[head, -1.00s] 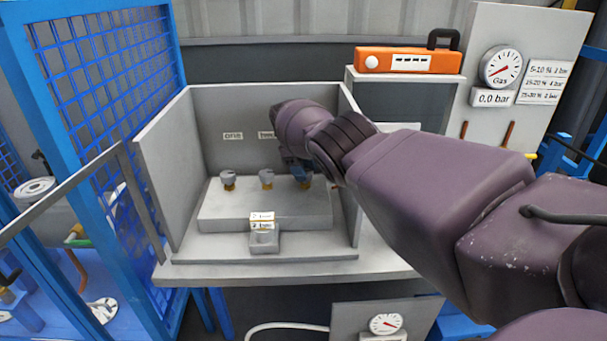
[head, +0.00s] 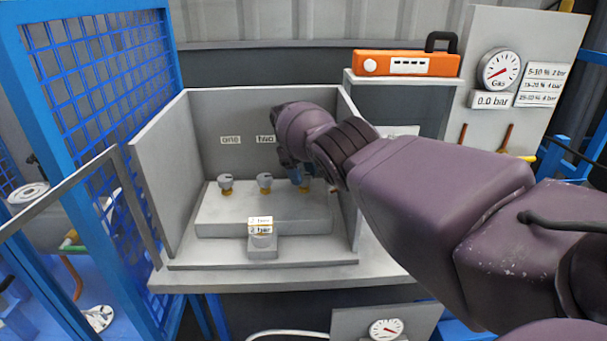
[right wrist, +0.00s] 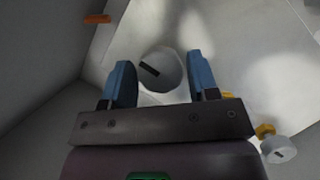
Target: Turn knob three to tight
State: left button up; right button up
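My right gripper (head: 301,180) reaches into the grey shell (head: 160,155) from the right. It is at the rightmost of three knobs, knob three, mostly hidden in the head view. In the right wrist view, knob three (right wrist: 163,70) is a round grey cap with a dark line slanting down to the right. The blue fingers (right wrist: 162,80) stand open on either side of it, with narrow gaps showing. Knob one (head: 225,184) and knob two (head: 264,182) stand to the left on brass stems. The third label is hidden behind my gripper. My left gripper is out of view.
The shell's side walls and back panel, with labels "one" (head: 230,140) and "two" (head: 265,138), enclose the knob block (head: 225,215). A small block with "2 bar" labels (head: 261,225) stands in front. An orange case (head: 405,63) and gas gauge (head: 500,69) are behind right.

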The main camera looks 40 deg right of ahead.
jog(key=shift+o, duration=1.3)
jog(key=shift+w+r, duration=0.2)
jog(key=shift+r, duration=0.15)
jog(key=b+v, duration=0.4)
jog(key=v, duration=0.6)
